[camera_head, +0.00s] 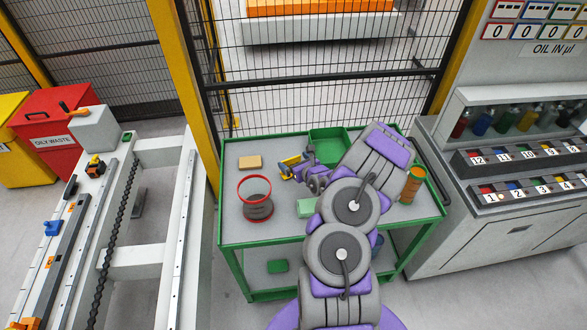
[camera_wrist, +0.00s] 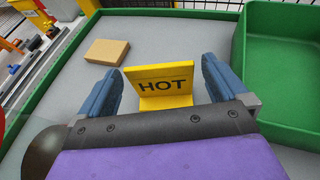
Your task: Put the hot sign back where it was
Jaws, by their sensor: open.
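The yellow hot sign (camera_wrist: 165,82) stands on the grey top of the green cart, with its black HOT lettering facing my wrist camera. It sits between the two blue fingers of my gripper (camera_wrist: 160,70), with a visible gap on each side. My gripper is open and holds nothing. In the head view my gripper (camera_head: 296,170) is low over the back left part of the cart (camera_head: 232,225), and the sign is partly hidden there by the fingers.
A tan block (camera_head: 250,162) lies left of the sign. A green tray (camera_head: 328,143) is at the back right. A red-rimmed mesh container (camera_head: 256,205), a pale green block (camera_head: 306,207) and an orange cylinder (camera_head: 412,185) stand on the cart. A mesh fence (camera_head: 330,90) rises behind.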

